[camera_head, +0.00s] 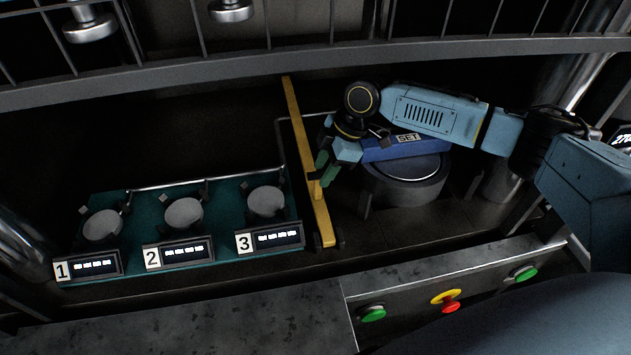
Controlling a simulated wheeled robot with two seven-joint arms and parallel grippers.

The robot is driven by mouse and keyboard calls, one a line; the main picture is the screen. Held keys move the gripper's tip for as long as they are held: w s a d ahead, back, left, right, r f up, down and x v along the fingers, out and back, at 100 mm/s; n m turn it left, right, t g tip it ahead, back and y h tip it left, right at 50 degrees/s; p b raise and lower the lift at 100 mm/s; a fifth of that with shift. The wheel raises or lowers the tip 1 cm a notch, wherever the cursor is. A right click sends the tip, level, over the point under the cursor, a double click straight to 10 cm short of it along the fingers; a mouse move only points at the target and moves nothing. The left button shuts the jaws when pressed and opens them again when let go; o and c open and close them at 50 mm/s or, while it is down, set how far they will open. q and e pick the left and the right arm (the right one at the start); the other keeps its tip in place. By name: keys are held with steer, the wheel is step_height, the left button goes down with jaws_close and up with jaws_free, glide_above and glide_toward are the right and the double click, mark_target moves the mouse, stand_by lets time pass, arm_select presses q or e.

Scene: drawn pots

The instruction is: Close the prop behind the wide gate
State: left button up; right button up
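A long yellow bar (300,130) stands upright and slightly tilted between the numbered stations and a round dark pedestal. It may be the gate, but I cannot tell for sure. A small yellow tab sticks out on its lower half. My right gripper (325,168), with green fingertips, is right beside the bar near this tab. Whether it touches or holds it is unclear, and the finger gap is hard to see. A thin grey rod frame (279,140) passes behind the bar; I cannot tell whether it is the prop. My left gripper is not in view.
A blue block marked SET (400,148) lies at the round pedestal (405,185), under my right arm. A teal tray (140,206) with three numbered round pads is on the left. Green buttons (373,313) and a red-yellow button (448,302) sit on the front panel.

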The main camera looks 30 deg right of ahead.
steer(key=x, duration=0.5)
steer(key=shift+f, duration=0.2)
jaws_close()
